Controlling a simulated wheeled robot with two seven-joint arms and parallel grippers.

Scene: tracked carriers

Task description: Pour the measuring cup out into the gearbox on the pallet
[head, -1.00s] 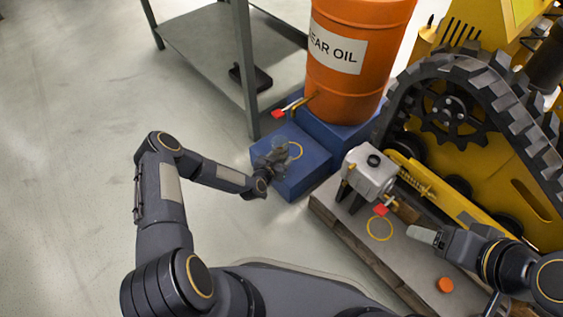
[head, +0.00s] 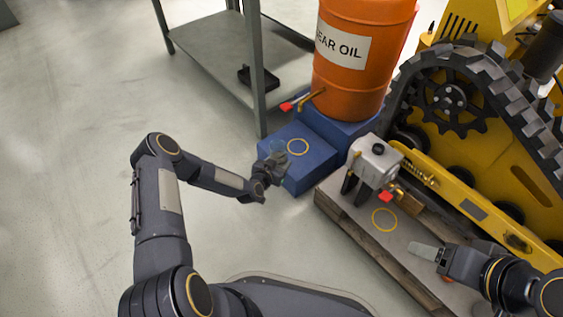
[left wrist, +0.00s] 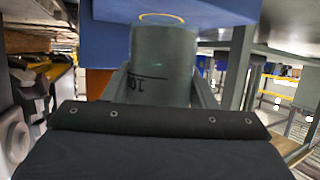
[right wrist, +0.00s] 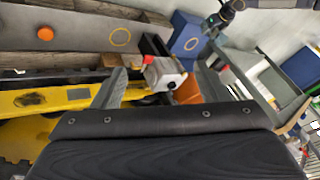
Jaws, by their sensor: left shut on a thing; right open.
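The measuring cup (left wrist: 163,70) is a grey-green translucent beaker with dark markings, between my left fingers in the left wrist view. In the head view my left gripper (head: 272,162) is shut on it, beside the blue block. The cup is faint there; its fill and tilt are unclear. The gearbox (head: 372,168), a light grey box with a dark round spot on top, stands on the pallet (head: 362,229). It also shows in the right wrist view (right wrist: 164,74). My right gripper (head: 425,251) is open and empty over the pallet's near right part.
An orange gear oil drum (head: 350,88) with a red-handled tap stands on a blue base behind a lower blue block (head: 313,170). A yellow tracked carrier (head: 470,190) borders the pallet. An orange disc (right wrist: 45,33) lies on the pallet. A grey metal table (head: 255,70) stands behind.

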